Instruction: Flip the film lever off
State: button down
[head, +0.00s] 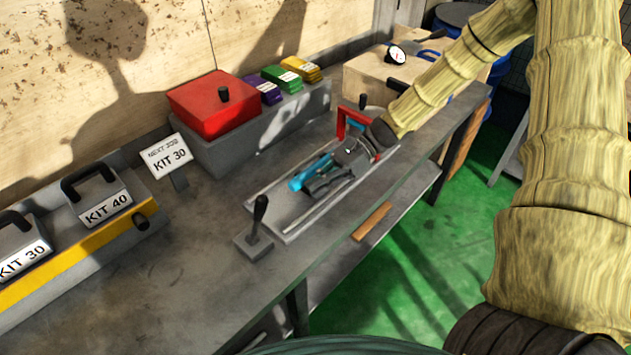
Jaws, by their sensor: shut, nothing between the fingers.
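A black-knobbed lever (258,212) stands nearly upright on a small grey base at the front edge of the bench. A second black knob (363,101) shows behind a red frame, partly hidden. No label tells which of them is the film lever. My gripper (318,188) is shut and empty, low over a grey tray to the right of the front lever and apart from it. A light blue part (308,173) lies just beside my fingers; I cannot tell whether they touch it.
The grey tray (285,228) also carries a red frame (342,120). Behind it are a red box (212,100) and purple, green and yellow blocks. A "NEXT JOB KIT 30" sign (168,157) and labelled kit cases (103,207) stand left. The bench front left is clear.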

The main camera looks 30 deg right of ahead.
aim_at(257, 220)
jog(key=p+x, duration=0.1)
jog(key=x, duration=0.5)
jog(key=shift+a+f, duration=0.1)
jog(key=shift+a, duration=0.1)
jog(key=a, duration=0.1)
jog(key=a+r+p, duration=0.1)
jog(key=a, duration=0.1)
jog(key=shift+p, duration=0.3)
jog(key=shift+a+r, duration=0.15)
jog(key=shift+a, duration=0.5)
jog(key=shift+s+a+r+h+p, duration=0.1)
jog(key=shift+a+r+h+p, duration=0.1)
jog(key=shift+h+p, duration=0.1)
